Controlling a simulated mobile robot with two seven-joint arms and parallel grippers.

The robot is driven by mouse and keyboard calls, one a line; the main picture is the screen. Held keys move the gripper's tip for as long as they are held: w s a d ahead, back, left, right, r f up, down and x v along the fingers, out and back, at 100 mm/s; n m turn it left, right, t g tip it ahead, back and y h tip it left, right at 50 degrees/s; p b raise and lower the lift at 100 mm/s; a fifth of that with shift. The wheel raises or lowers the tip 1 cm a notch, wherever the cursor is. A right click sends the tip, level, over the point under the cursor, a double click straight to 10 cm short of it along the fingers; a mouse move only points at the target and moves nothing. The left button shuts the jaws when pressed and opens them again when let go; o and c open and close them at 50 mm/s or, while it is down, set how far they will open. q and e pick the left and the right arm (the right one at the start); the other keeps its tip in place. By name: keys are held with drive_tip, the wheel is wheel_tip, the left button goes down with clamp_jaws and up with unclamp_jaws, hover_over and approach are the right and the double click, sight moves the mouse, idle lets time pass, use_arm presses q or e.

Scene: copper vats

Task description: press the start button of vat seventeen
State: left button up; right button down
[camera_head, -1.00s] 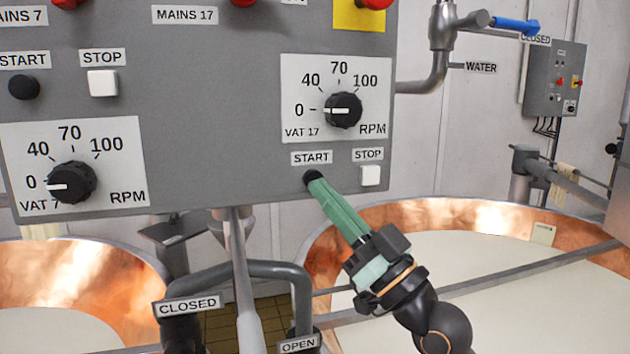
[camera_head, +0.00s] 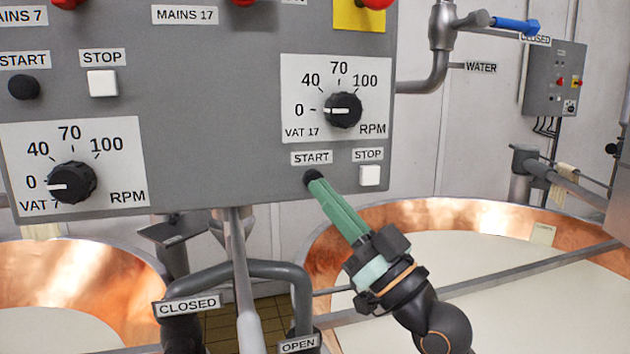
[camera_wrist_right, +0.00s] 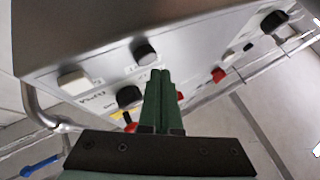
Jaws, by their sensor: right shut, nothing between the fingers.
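The vat seventeen start button (camera_head: 311,177) is a round black button under a START label on the grey control panel (camera_head: 230,110). It also shows in the right wrist view (camera_wrist_right: 145,51). My right gripper (camera_head: 316,184) has green fingers, shut and empty. Its tips overlap the button's lower right edge in the head view. In the right wrist view the fingertips (camera_wrist_right: 159,74) are close by the button; I cannot tell whether they touch it. The VAT 17 speed knob (camera_head: 343,110) above points at 0. My left gripper is not in view.
The white stop button (camera_head: 370,175) is just right of the start button. Vat 7's black start button (camera_head: 24,87) and knob (camera_head: 72,183) are on the panel's left. Copper vats (camera_head: 400,215) are behind.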

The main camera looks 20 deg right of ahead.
drive_tip(key=shift+w, duration=0.15)
drive_tip(key=shift+w, duration=0.3)
drive_tip(key=shift+w, duration=0.5)
idle(0.8)
drive_tip(key=shift+s, duration=0.95)
drive_tip(key=s+p, duration=0.1)
drive_tip(key=s, duration=0.4)
drive_tip(key=shift+d+p, duration=0.1)
drive_tip(key=shift+p, duration=0.25)
